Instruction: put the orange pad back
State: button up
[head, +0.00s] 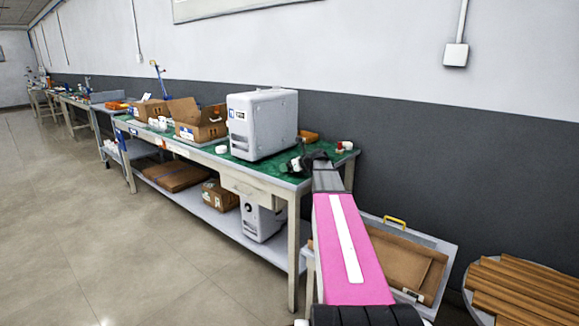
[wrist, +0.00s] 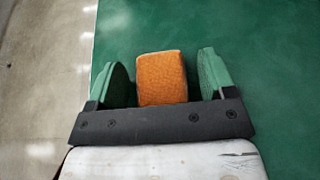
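The orange pad (wrist: 162,78) is a small, rough-textured block on the green table top in the wrist view. My gripper (wrist: 163,70) is open, with a green-padded finger on either side of the pad. A gap shows between the pad and each finger, so neither touches it. The near end of the pad is close to the dark gripper bar. In the head view my gripper (head: 301,161) is low over the right end of the green-topped workbench (head: 215,152), near its front edge. I cannot make out the pad there.
A white box-shaped machine (head: 262,124) stands left of my gripper. An orange-brown item (head: 308,136) and a white cup-like thing (head: 347,145) lie behind. Open cardboard boxes (head: 200,122) stand farther left. A grey bin (head: 437,250) and stacked brown rods (head: 522,288) are at the right.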

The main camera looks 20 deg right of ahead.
jog(key=shift+s+d+r, duration=0.1)
jog(key=shift+s+r, duration=0.05)
jog(key=shift+r, duration=0.05)
jog(key=v, duration=1.1)
jog(key=shift+s+d+r, duration=0.1)
jog(key=shift+s+d, duration=0.05)
jog(key=shift+s, duration=0.15)
